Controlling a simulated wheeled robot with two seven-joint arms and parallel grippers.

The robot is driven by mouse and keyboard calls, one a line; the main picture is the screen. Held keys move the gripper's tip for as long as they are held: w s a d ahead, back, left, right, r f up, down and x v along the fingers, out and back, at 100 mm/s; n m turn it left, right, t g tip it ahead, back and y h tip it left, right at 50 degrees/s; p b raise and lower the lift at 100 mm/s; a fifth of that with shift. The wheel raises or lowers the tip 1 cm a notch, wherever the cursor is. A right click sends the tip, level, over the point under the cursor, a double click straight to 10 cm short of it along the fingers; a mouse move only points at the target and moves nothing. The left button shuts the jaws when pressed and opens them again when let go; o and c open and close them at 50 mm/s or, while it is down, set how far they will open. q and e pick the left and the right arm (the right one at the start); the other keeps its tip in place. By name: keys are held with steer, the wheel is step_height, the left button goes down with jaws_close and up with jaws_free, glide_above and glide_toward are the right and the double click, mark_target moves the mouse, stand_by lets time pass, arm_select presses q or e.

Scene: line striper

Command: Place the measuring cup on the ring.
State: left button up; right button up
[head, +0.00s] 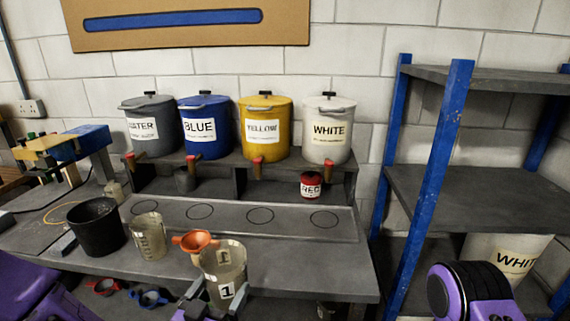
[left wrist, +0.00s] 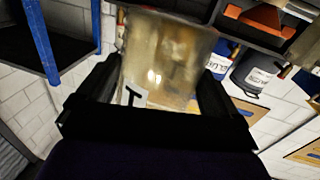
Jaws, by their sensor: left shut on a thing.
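Several black rings lie in a row on the grey tray (head: 290,229) behind the cup: the leftmost ring (head: 144,215), two middle rings, and the rightmost ring (head: 324,226). No cup stands on them. My right gripper is not in view; only part of my right arm shows at lower right.
Another translucent cup (head: 149,238) and a black bucket (head: 97,228) stand left of the held cup. An orange funnel (head: 196,240) is just behind it. Labelled pots, such as the blue pot (head: 205,128), stand on a shelf behind the tray. A blue-posted rack (head: 430,180) stands right.

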arm_select(q)
steer(key=w+a+f+n+y+b, duration=0.3)
steer(key=a+f+y+b, duration=0.2)
steer(key=a+f, duration=0.1)
steer(key=s+f, duration=0.3)
steer(key=f, duration=0.2)
steer(key=shift+s+t, duration=0.3)
steer(key=shift+s, duration=0.1)
steer(key=shift+a, duration=0.1)
steer(key=shift+b, duration=0.3)
